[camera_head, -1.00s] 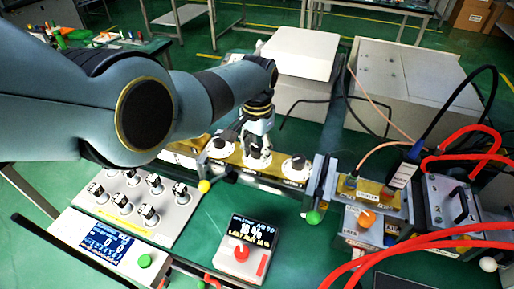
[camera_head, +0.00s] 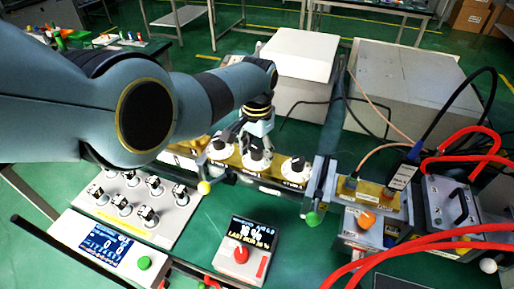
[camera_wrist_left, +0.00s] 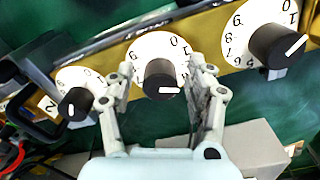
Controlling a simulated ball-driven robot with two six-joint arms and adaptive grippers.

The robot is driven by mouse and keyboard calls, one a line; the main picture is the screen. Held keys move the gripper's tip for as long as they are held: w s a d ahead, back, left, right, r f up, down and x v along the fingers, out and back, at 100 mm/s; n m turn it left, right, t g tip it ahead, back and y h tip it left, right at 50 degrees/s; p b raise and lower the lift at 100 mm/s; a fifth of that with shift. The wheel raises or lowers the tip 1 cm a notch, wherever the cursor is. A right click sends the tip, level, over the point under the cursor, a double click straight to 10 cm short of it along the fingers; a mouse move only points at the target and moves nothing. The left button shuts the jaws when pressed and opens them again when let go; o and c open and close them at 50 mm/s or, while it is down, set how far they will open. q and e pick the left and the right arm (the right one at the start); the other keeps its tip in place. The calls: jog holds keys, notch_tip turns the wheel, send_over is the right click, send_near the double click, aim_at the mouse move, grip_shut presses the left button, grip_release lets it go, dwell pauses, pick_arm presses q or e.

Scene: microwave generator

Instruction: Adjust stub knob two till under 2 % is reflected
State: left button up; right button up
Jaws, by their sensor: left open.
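The middle stub knob (camera_head: 256,160) is black on a white numbered dial, in a row of three on the brass-coloured guide. The left wrist view shows this knob (camera_wrist_left: 162,78) with its white pointer line toward the right of the picture. My left gripper (camera_head: 257,143) is over it; in the wrist view its open fingers (camera_wrist_left: 165,75) stand on either side of the dial, apart from the black knob. The reflection readout (camera_head: 253,233) is lit with a large percentage too blurred to read surely. My right gripper is not in view.
Neighbouring stub knobs stand close at left (camera_head: 220,150) and right (camera_head: 295,168). A panel of small switches (camera_head: 140,205) and a blue-screen box (camera_head: 103,247) lie front left. Red hoses (camera_head: 420,245) and the generator unit (camera_head: 452,205) fill the right. Green table shows between.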

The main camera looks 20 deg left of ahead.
aim_at(257, 148)
pick_arm(q)
notch_tip(257, 148, up, 12)
dwell(0.5)
dwell(0.3)
